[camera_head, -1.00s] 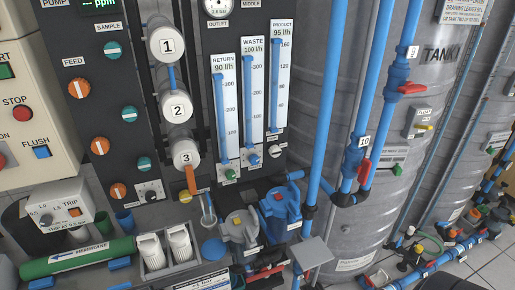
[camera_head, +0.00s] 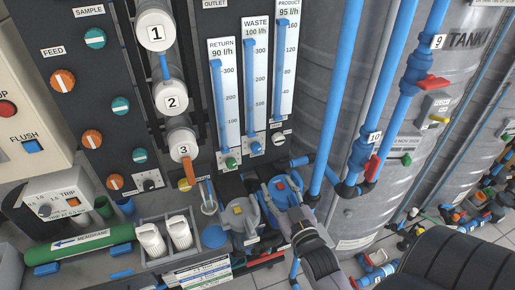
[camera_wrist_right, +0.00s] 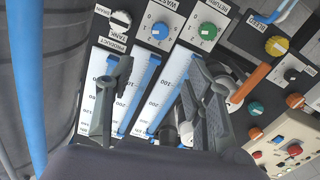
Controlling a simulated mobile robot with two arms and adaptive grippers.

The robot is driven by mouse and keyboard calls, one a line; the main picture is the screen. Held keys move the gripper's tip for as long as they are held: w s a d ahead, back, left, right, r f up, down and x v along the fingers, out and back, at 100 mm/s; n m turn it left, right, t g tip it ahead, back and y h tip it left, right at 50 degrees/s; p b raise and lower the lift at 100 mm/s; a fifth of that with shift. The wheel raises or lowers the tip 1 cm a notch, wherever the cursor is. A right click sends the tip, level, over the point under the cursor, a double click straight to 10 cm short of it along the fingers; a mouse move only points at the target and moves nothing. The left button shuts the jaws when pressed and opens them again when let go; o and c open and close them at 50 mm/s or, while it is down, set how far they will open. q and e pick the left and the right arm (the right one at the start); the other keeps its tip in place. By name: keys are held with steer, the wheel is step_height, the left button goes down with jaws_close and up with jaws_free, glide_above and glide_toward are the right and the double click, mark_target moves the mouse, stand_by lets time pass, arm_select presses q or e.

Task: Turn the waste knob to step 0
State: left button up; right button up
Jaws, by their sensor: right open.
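The waste knob (camera_head: 256,146) is a small blue knob under the WASTE flow tube (camera_head: 256,85) on the dark panel. In the right wrist view the blue waste knob (camera_wrist_right: 159,31) is near the top middle, with a numbered scale around it. I cannot tell surely which number it points at. My right gripper (camera_head: 298,222) is in front of and below the panel in the head view, apart from the knob. In the wrist view its two fingers (camera_wrist_right: 157,72) are spread and empty, with the flow tubes between them. My left gripper is out of view.
A blue pump (camera_head: 283,192) and blue pipes (camera_head: 337,100) stand near my right gripper. A grey tank (camera_head: 310,60) is at the right.

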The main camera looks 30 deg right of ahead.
mark_target(258, 150)
steer(key=p+x, duration=0.3)
steer(key=x, duration=1.3)
steer(key=shift+w+d, duration=0.15)
steer(key=shift+w, duration=0.55)
jaws_close()
steer(key=shift+m, duration=0.4)
steer(key=m, duration=0.3)
steer(key=shift+m+p, duration=0.3)
steer(key=shift+p, duration=0.05)
steer(key=shift+d+f+m, duration=0.1)
steer(key=shift+m, duration=2.2)
